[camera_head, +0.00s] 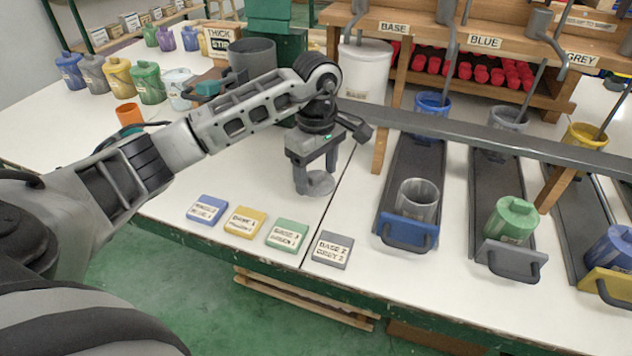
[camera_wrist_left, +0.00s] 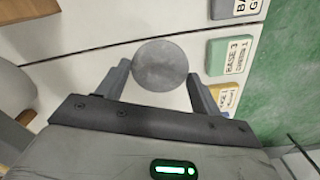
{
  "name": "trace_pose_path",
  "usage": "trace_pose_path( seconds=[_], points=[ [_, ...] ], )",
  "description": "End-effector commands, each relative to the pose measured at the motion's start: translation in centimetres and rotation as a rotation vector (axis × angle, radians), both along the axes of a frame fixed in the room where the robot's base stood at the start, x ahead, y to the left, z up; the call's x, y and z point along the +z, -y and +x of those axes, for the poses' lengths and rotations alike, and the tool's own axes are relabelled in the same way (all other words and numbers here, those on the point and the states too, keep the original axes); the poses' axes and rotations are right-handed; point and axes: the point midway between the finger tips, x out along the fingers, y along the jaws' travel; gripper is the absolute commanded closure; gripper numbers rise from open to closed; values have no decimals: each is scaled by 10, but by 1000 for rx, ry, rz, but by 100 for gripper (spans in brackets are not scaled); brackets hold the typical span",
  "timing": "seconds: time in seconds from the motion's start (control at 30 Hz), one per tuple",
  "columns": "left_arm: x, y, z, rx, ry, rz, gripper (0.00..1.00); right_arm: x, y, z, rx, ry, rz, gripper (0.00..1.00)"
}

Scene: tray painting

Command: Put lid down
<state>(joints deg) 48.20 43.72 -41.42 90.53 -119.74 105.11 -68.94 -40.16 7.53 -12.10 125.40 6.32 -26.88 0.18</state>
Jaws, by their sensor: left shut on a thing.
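The lid is a round grey disc (camera_head: 318,184), seen low over the white table between the fingers of my left gripper (camera_head: 316,174). In the left wrist view the lid (camera_wrist_left: 160,64) sits between the two fingertips and shows its flat round face. My left gripper is shut on it. I cannot tell whether the lid touches the table. A clear grey cup (camera_head: 417,200) without a lid stands on the blue-fronted tray (camera_head: 409,229) to the right. My right gripper is not in view.
Labelled tiles, blue (camera_head: 207,209), yellow (camera_head: 245,222), green (camera_head: 287,235) and grey (camera_head: 332,250), lie along the front edge. A lidded green cup (camera_head: 512,220) stands on the grey-fronted tray. A white bucket (camera_head: 364,70) stands behind. Bare table surrounds the gripper.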

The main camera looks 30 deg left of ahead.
Motion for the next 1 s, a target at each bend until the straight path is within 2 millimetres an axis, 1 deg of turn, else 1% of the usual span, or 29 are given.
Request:
trace_pose_path(
  seconds=[0.17, 0.3, 0.4, 0.63, 0.77, 0.8, 0.87, 1.0],
  points=[
    [-10, -4, 6, 1, 0, 0, 56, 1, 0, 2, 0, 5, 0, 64],
    [-29, -4, 6, 0, -4, -1, 56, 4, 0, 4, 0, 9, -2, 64],
    [-39, -4, 6, 0, 0, -1, 56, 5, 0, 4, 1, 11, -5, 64],
    [-40, -5, 7, 0, 2, 1, 56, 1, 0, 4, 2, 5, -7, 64],
    [-45, -5, 7, 0, 2, 1, 56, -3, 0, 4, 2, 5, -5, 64],
    [-44, -5, 7, 0, 2, 1, 29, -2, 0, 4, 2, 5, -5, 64],
    [-43, -5, 7, 0, 2, 1, 13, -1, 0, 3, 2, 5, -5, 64],
    [-43, -5, 7, 0, 2, 1, 13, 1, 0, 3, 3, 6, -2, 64]
  ],
)
